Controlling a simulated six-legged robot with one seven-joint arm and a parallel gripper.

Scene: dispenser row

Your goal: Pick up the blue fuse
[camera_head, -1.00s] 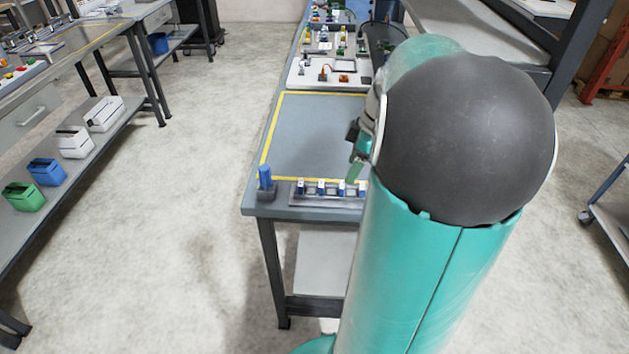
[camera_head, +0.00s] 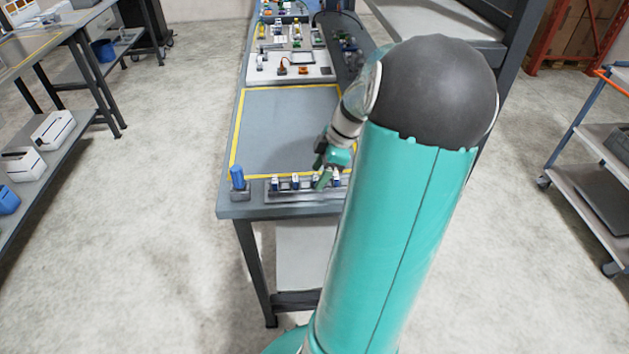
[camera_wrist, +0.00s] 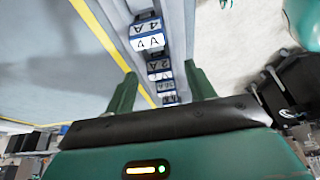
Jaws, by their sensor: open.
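Several blue fuses with white labelled faces stand in a row in a grey rack (camera_head: 287,195) at the near edge of the bench. One blue fuse (camera_head: 295,182) shows left of my gripper (camera_head: 322,170), which hangs over the right part of the row. In the wrist view the row runs away between the two green fingers of my gripper (camera_wrist: 162,82). The closest blue fuse (camera_wrist: 146,33) there is marked 4 A, and a further one (camera_wrist: 159,70) seems to read 2 A. The fingers are apart, with nothing visibly held. My arm hides the right end of the rack.
A blue cylinder (camera_head: 237,177) stands on a dark base left of the rack. Behind lies a clear grey bench area (camera_head: 285,125) framed in yellow. A white board (camera_head: 290,70) with small parts lies further back. A trolley (camera_head: 590,180) stands at right.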

